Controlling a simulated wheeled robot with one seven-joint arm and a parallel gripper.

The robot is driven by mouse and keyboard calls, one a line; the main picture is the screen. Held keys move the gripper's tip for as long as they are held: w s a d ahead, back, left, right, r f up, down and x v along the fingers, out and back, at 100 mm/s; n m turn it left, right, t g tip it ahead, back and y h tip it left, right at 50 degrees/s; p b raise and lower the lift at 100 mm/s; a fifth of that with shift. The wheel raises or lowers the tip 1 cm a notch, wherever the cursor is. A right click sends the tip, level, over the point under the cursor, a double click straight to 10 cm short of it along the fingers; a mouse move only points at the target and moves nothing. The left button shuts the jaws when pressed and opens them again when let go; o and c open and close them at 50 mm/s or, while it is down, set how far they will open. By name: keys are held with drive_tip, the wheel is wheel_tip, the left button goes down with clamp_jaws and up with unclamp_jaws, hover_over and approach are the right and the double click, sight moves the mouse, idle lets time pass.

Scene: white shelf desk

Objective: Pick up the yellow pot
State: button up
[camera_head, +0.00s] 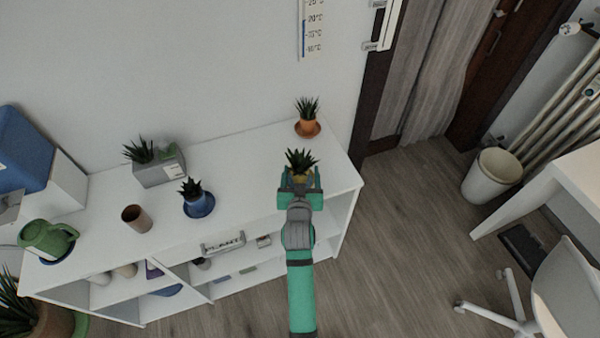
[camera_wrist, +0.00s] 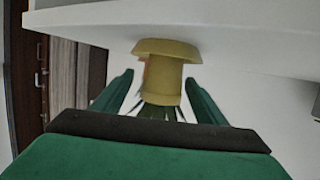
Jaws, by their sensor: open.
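The yellow pot (camera_head: 302,178) holds a spiky green plant and stands on the white shelf top near its right end. In the wrist view the pot (camera_wrist: 163,80) appears upside down, with its wide yellow saucer against the white surface. My gripper (camera_head: 300,182) is open at the pot, and its body hides part of the pot in the head view. In the wrist view its two green fingers (camera_wrist: 160,82) show on either side of the pot, with visible gaps.
An orange pot (camera_head: 307,127) stands behind, near the wall. A blue pot (camera_head: 198,204), a brown cup (camera_head: 136,218), a grey planter (camera_head: 158,168) and a green watering can (camera_head: 48,240) are to the left. The shelf top (camera_head: 245,165) is clear between the blue and yellow pots.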

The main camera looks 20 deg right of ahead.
sight(300, 166)
drive_tip(key=x, duration=0.4)
drive_tip(key=shift+w+a+f, duration=0.15)
drive_tip(key=shift+a+f, duration=0.1)
drive_tip(key=shift+w+d+f, duration=0.2)
drive_tip(key=shift+w+d, duration=0.1)
drive_tip(key=shift+w+a, duration=0.1)
drive_tip(key=shift+a, duration=0.05)
drive_tip(key=shift+r, duration=0.1)
drive_tip(key=c, duration=1.3)
